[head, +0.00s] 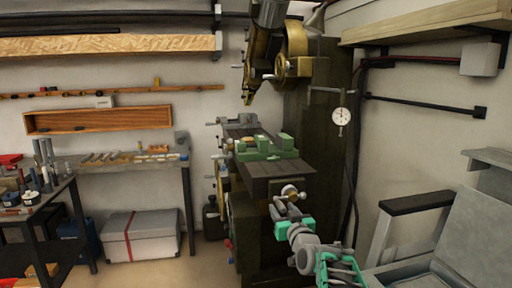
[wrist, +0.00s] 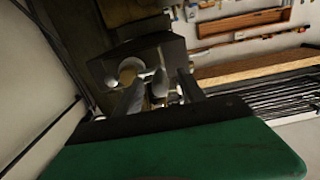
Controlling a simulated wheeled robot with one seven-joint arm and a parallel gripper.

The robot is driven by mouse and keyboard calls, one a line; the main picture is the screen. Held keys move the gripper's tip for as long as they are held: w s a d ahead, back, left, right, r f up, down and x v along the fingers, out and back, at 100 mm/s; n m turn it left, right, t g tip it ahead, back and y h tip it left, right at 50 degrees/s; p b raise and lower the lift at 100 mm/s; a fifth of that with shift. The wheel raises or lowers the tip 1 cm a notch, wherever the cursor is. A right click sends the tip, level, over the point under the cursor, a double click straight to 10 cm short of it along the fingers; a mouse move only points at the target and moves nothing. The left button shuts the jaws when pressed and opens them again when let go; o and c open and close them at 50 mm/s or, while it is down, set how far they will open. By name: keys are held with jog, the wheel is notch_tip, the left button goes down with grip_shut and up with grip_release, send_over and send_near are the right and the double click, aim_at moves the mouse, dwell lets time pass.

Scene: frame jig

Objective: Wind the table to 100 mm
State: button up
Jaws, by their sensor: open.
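The milling machine's table (head: 283,169) is dark and flat, with green fixtures (head: 265,148) on top. At its near end is a pale metal hub with a crank or handwheel (head: 290,190). My gripper (head: 286,203) is just below and in front of this hub in the head view. In the wrist view my gripper (wrist: 160,86) is open, its grey fingers on either side of a pale knob (wrist: 160,82). A round pale hub (wrist: 130,69) shows behind, on the dark table end. I cannot tell whether the fingers touch the knob. No position reading is legible.
A dial gauge (head: 341,116) hangs beside the machine column. A grey bench-like structure (head: 425,235) stands at right. A workbench with tools (head: 130,160) and a white box (head: 140,237) are at left.

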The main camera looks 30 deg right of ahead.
jog(key=shift+w+d+r, duration=0.1)
jog(key=shift+w, duration=0.3)
jog(key=shift+b, duration=0.5)
jog(key=shift+c, duration=0.6)
grip_shut()
